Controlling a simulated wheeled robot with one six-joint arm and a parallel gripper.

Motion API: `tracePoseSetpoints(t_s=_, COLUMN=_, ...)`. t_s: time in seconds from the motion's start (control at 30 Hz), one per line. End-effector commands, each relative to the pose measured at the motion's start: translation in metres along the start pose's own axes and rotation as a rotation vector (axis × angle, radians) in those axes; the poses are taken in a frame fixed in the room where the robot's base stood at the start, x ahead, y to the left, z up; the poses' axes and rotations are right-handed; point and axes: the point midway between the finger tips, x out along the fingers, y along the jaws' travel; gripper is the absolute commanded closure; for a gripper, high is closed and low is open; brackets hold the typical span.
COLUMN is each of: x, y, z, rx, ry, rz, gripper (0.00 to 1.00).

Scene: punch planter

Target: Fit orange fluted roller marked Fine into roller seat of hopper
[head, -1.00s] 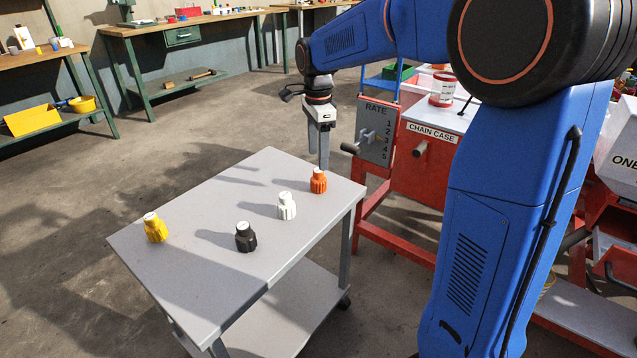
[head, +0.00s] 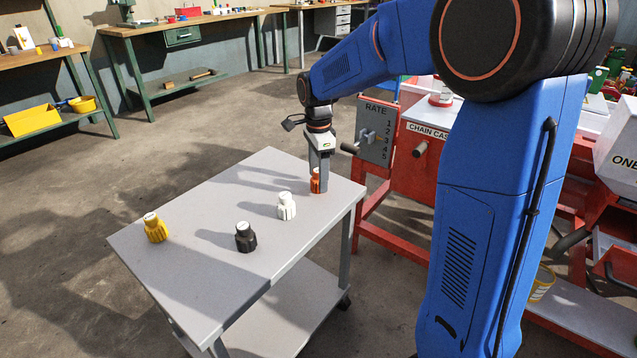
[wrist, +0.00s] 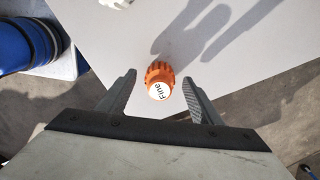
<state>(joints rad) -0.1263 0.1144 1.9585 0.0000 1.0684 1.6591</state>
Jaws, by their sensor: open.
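The orange fluted roller (head: 315,182) stands upright near the far right corner of the grey cart top. In the wrist view the orange roller (wrist: 160,80) shows its white round cap, marked "Fine". My gripper (head: 319,176) points down at the roller and partly hides it in the head view. In the wrist view my gripper (wrist: 158,95) is open, with one finger on each side of the roller and a gap on both sides. I cannot make out the hopper's roller seat.
The grey cart (head: 200,265) also carries a white roller (head: 286,206), a black roller (head: 245,238) and a yellow roller (head: 155,228). A red machine with a "RATE" plate (head: 376,133) stands just beyond the cart's right side. A white hopper marked "ONE" (head: 622,150) is at far right.

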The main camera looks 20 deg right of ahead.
Motion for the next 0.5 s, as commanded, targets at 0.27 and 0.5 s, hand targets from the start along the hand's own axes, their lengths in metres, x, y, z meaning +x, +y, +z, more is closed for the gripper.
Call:
tracePoseSetpoints(t_s=0.27, x=-0.0004, y=-0.0001, z=0.0000, rx=0.000, ry=0.000, rz=0.000, gripper=0.89)
tracePoseSetpoints(t_s=0.5, x=-0.0026, y=-0.0002, z=0.0000, rx=0.000, ry=0.000, rz=-0.001, gripper=0.89)
